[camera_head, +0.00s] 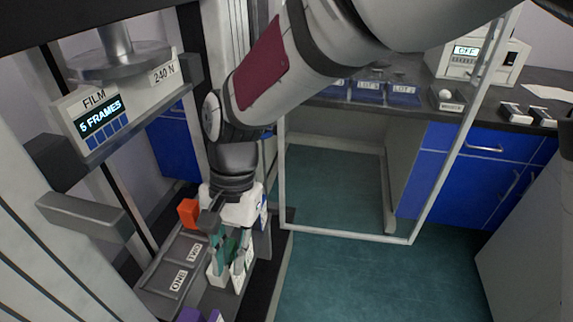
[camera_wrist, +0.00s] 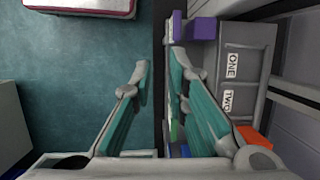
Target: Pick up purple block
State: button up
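A purple block (camera_wrist: 201,29) shows near the top of the wrist view, beside the grey tray's ONE compartment, with a narrower purple piece (camera_wrist: 177,25) just left of it. In the head view purple (camera_head: 190,315) shows at the bottom edge, partly cut off. My gripper (camera_head: 232,267) points down over the right side of the tray area. In the wrist view its teal-padded fingers (camera_wrist: 159,68) are apart with nothing held between them. The purple block lies beyond the fingertips, up and right in that view, and is not touched.
The grey tray (camera_wrist: 243,33) has compartments marked ONE and TWO. An orange block (camera_head: 188,212) lies at its far end. White holders (camera_head: 216,276) stand below my gripper. The press with its FILM display (camera_head: 97,121) rises at left. Open green floor (camera_head: 340,270) lies right.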

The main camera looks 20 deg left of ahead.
jog(key=b, duration=0.2)
send_near(212, 318)
jog(key=f, duration=0.2)
jog(key=shift+g+h, duration=0.3)
jog(key=shift+g, duration=0.2)
jog(key=b+x, duration=0.1)
jog(key=x, duration=0.6)
jog(key=shift+a+f+b, duration=0.2)
jog(key=shift+b, duration=0.2)
jog(key=shift+b+x, duration=0.9)
jog(key=shift+x, duration=2)
grip_shut()
